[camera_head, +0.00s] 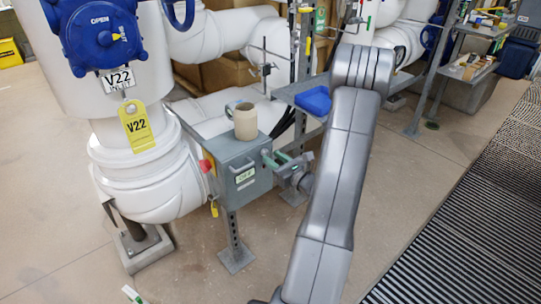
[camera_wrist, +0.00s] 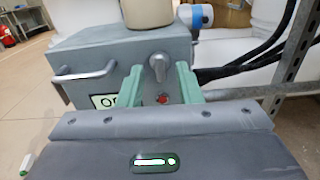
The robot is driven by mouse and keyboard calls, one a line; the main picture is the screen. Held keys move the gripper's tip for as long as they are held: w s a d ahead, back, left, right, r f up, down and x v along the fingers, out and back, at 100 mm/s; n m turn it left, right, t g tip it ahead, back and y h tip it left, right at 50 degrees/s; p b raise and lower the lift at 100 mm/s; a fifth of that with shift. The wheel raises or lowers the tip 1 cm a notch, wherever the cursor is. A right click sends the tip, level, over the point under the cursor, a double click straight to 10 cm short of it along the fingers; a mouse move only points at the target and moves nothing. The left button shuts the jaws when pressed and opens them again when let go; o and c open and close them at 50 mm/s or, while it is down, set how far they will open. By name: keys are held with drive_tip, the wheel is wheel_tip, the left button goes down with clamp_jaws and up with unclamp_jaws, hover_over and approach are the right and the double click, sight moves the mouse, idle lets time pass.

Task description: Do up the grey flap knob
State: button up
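The grey flap knob (camera_wrist: 159,66) sits on the front face of a grey metal box (camera_wrist: 120,55), right of its bar handle. It looks upright, with a small red spot (camera_wrist: 162,99) below it. My gripper (camera_wrist: 158,80) is open, its green fingers on either side of the knob. I cannot tell whether they touch it. In the head view my gripper (camera_head: 283,163) reaches the box (camera_head: 238,177) from the right, and its fingers and wrist largely hide the knob. A label beside the knob is partly covered by the left finger in the wrist view.
A beige cup (camera_head: 246,121) stands on the box. A shelf with a blue tray (camera_head: 314,101) stands behind. Black cables hang near the box's right side.

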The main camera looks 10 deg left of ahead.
sight(266, 153)
drive_tip(key=p+v, duration=0.1)
drive_tip(key=v, duration=1)
drive_tip(key=b+x, duration=0.1)
drive_tip(key=x, duration=1.2)
drive_tip(key=shift+w+a, duration=0.25)
